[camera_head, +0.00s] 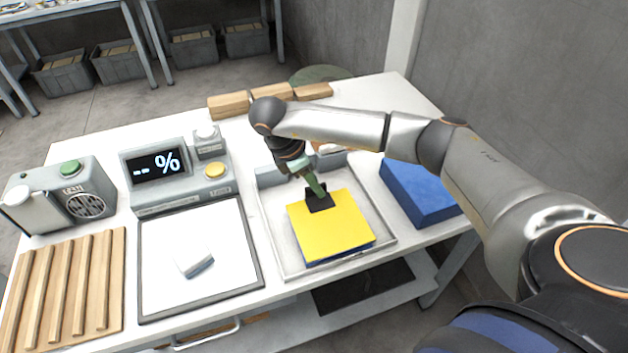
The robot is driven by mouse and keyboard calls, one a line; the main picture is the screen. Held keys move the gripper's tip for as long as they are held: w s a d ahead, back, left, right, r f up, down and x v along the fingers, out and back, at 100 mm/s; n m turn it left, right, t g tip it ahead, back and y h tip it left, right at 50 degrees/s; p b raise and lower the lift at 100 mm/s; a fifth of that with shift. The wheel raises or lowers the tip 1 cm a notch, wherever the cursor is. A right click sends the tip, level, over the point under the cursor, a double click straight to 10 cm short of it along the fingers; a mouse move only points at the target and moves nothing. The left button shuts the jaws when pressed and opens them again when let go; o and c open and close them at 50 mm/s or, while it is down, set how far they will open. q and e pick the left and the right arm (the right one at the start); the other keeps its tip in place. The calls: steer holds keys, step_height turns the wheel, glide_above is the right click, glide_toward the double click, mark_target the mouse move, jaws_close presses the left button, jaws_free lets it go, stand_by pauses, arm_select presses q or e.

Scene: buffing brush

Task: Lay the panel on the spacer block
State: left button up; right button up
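A flat square yellow panel (333,224) lies in a shallow light-grey tray (388,240) near the middle of the table, with a blue edge showing beneath its front side. My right gripper (318,197) reaches down over the panel's back edge. Its dark tip overlaps the yellow surface; I cannot tell whether it grips the panel or only touches it. Which thing is the spacer block is not clear. A thick blue block (418,192) stands to the right of the tray, and a small white block (194,262) lies on a framed white mat (215,229). My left gripper is out of view.
A grey display unit (182,189) with a yellow button stands left of the tray. Further left are a green-buttoned device (72,192) and a slatted wooden rack (65,290). Wooden blocks (228,105) line the back edge. My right arm crosses above the blue block.

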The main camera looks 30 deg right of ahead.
steer(key=p+v, duration=0.1)
steer(key=v, duration=1.1)
